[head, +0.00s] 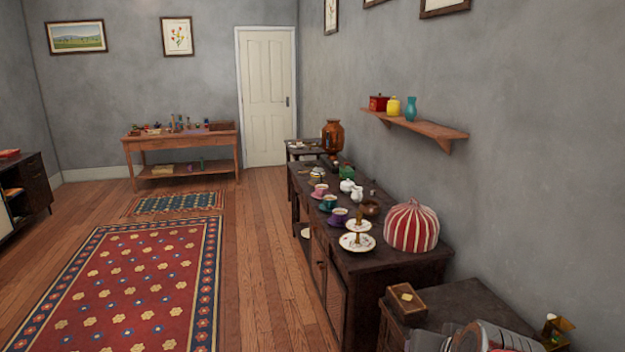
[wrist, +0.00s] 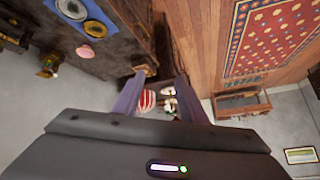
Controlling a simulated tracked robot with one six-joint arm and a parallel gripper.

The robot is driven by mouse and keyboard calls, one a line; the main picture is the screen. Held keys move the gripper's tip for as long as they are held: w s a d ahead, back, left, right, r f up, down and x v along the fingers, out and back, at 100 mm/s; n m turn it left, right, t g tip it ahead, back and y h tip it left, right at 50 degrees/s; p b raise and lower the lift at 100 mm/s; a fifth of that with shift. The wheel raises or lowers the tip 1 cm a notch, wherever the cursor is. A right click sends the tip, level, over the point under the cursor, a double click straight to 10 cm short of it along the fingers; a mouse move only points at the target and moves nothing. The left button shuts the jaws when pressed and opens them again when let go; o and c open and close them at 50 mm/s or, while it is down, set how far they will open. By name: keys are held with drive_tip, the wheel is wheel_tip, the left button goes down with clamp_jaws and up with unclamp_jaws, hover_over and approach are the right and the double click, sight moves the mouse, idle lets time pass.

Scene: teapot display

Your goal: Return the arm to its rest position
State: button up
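My gripper (wrist: 159,80) shows in the wrist view as two purplish-grey fingers standing apart with a clear gap. Nothing is held between them. Through the gap I see the distant red-and-white striped tea cosy (wrist: 147,100) and some pale crockery. The wrist view is strongly tilted, with the rug (wrist: 278,38) at upper right. In the head view the gripper's fingers cannot be made out. Grey shapes at the bottom edge there are cut off, and I cannot tell what they are.
A dark sideboard (head: 358,262) along the right wall carries cups, a tiered stand (head: 357,240) and the striped cosy (head: 411,228). Nearer stands a dark surface with a small wooden box (head: 405,302). A wall shelf (head: 425,126) juts out above. Open floor (head: 262,262) lies left.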

drive_tip(key=s+a+r+n+g, duration=0.2)
drive_tip(key=s+a, duration=0.4)
drive_tip(key=s, duration=0.6)
drive_tip(key=shift+a+n+g+y, duration=0.2)
drive_tip(key=shift+n+g+y, duration=0.15)
drive_tip(key=shift+n, duration=0.45)
drive_tip(key=shift+c, duration=0.9)
